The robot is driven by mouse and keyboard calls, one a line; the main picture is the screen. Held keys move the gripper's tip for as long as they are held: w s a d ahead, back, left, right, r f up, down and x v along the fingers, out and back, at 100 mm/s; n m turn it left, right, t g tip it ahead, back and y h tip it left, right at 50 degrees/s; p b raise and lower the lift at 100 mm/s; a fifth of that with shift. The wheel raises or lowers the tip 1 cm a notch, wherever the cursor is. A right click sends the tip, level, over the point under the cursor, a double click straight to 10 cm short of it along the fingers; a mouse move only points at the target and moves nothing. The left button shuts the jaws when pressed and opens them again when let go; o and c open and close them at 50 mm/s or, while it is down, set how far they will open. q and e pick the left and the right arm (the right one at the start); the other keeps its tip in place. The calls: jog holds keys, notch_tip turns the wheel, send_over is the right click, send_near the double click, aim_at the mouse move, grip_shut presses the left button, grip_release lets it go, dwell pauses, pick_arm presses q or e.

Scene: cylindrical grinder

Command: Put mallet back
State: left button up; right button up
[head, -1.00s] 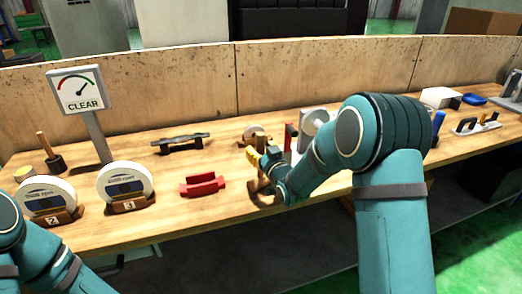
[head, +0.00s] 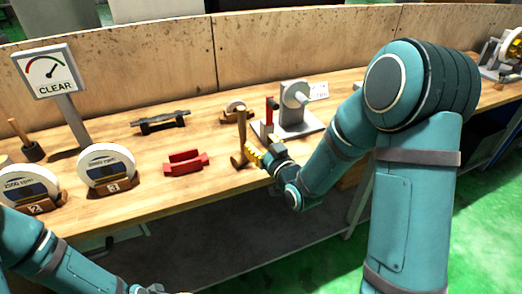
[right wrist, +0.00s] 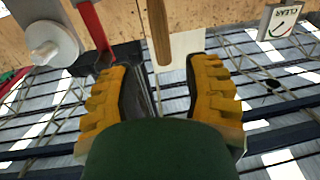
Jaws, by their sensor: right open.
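A wooden mallet (head: 240,138) stands at the front edge of the bench, its handle pointing up and its head low. My right gripper (head: 254,152) is close to its right, with yellow fingers. In the right wrist view the brown handle (right wrist: 159,32) lies just beyond and between the fingertips (right wrist: 159,72), which are spread and empty. Whether a finger touches it I cannot tell. A second upright wooden handle with a dark base (head: 27,142) stands at the far left of the bench. My left arm enters at lower left; its fingers do not show.
A red holder (head: 186,162) and two round gauges (head: 107,168) (head: 28,187) sit left along the front. A dark bar on a stand (head: 161,121) lies behind. A grey wheel fixture (head: 296,103) stands right of the mallet. A CLEAR sign (head: 45,72) rises at left.

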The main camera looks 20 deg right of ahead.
jog(key=shift+s, duration=0.15)
jog(key=s+a+f+m+g, duration=0.1)
jog(key=s+a+f+g, duration=0.15)
jog(key=f, duration=0.45)
jog(key=s+a+f+g, duration=0.1)
jog(key=s+f+g, duration=0.2)
jog(key=f, duration=0.4)
jog(key=s+a+f+m+g, duration=0.1)
jog(key=s+a+f+g, duration=0.15)
jog(key=f, duration=0.35)
jog(key=s+a+f+g, duration=0.3)
jog(key=s+f+g, duration=0.1)
jog(key=s, duration=0.3)
jog(key=s+a+f+m+g+y, duration=0.1)
jog(key=s+a+f+g, duration=0.1)
jog(key=s+f+g, duration=0.2)
jog(key=s+f, duration=0.1)
jog(key=s, duration=0.2)
jog(key=shift+s+a+f, duration=0.15)
jog(key=shift+s+a, duration=0.05)
jog(key=shift+a, duration=0.2)
